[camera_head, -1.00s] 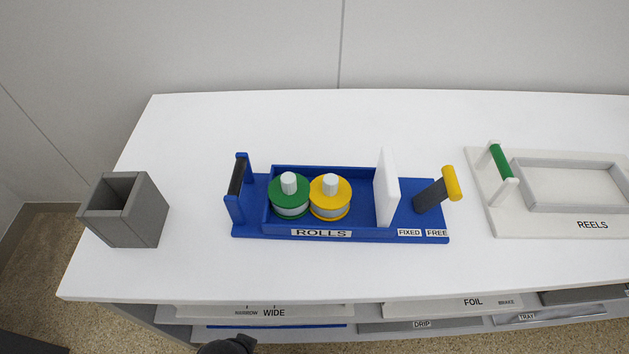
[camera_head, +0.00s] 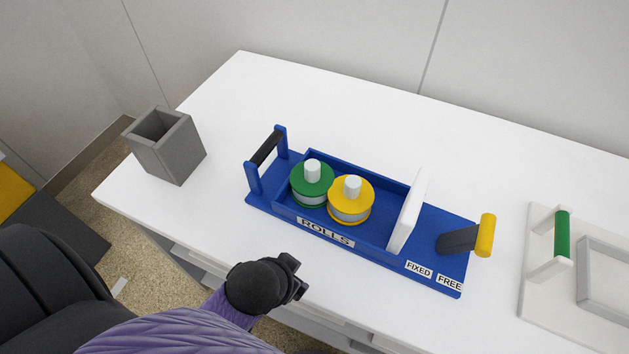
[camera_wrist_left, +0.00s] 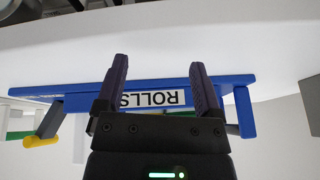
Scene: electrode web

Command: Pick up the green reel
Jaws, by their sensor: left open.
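The green reel (camera_head: 312,181) stands upright with a white knob on top, at the left end of the blue ROLLS tray (camera_head: 369,253). A yellow reel (camera_head: 350,200) stands close beside it on the right. My left gripper (camera_head: 292,277) is in front of the tray, near the table's front edge, apart from both reels. In the left wrist view the two fingers of my left gripper (camera_wrist_left: 158,78) are spread and empty, with the tray's ROLLS label behind them. The reels are mostly hidden in that view. My right gripper is not seen.
The tray has a black-gripped handle (camera_head: 266,150) at its left, a white divider (camera_head: 408,211) and a yellow-topped lever (camera_head: 486,235) at its right. A grey open box (camera_head: 166,150) stands at the table's left.

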